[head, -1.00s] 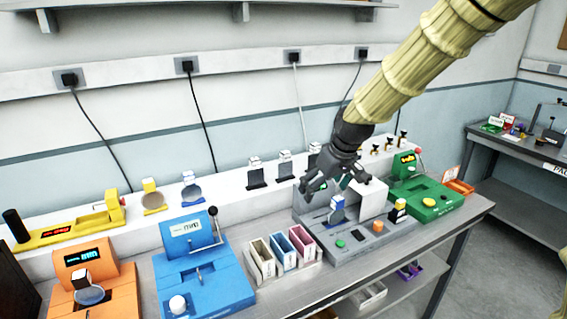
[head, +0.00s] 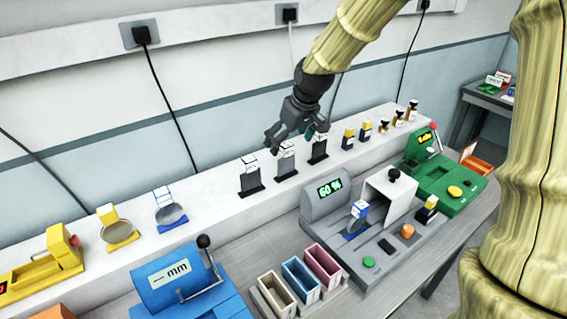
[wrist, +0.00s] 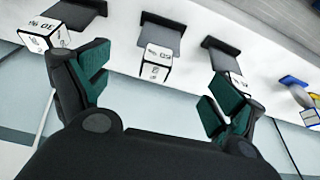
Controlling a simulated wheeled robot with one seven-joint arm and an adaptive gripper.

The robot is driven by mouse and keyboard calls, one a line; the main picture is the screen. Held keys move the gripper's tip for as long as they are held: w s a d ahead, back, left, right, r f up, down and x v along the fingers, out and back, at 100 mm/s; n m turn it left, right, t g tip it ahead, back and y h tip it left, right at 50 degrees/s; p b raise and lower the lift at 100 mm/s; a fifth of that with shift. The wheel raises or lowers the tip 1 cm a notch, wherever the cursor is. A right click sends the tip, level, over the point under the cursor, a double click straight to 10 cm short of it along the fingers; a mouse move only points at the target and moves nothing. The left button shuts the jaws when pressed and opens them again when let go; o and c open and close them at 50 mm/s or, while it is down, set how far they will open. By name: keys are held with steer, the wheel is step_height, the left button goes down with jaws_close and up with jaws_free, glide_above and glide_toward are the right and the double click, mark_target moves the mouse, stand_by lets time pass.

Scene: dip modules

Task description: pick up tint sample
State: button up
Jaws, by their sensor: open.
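Three tint samples, dark plates with white label cubes, stand in a row on the white ledge: a left one (head: 250,181), a middle one (head: 285,163) and a right one (head: 318,150). My gripper (head: 291,138) is open and empty, above the row near the middle sample. In the wrist view the middle sample's white cube (wrist: 155,66) lies between the spread fingers (wrist: 160,75), apart from them. Another sample's cube (wrist: 42,32) is beside the left finger, with a label like 30 %. The third sample's plate (wrist: 222,46) shows behind the right finger, which partly hides its cube.
A grey tester (head: 335,196) with a 60 % display and a white hood stands in front of the ledge. Yellow-topped and white-topped stamps (head: 366,130) stand further right on the ledge. A blue gauge (head: 185,282) and three small bins (head: 300,278) are nearer.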

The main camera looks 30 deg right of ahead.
mark_target(286, 145)
steer(key=x, duration=0.4)
steer(key=shift+r+p, duration=0.1)
steer(key=shift+p, duration=0.2)
steer(key=shift+f, duration=0.2)
steer(key=shift+f, duration=0.1)
steer(key=shift+s+d+p+x, duration=0.1)
steer(key=shift+d+p+x, duration=0.1)
steer(key=shift+p+x, duration=0.55)
steer(key=shift+s+d+p+x, duration=0.1)
steer(key=shift+d+p+x, duration=0.1)
steer(key=shift+x, duration=1.75)
steer(key=shift+s+a, duration=0.1)
steer(key=shift+c, duration=0.2)
steer(key=c, duration=1.1)
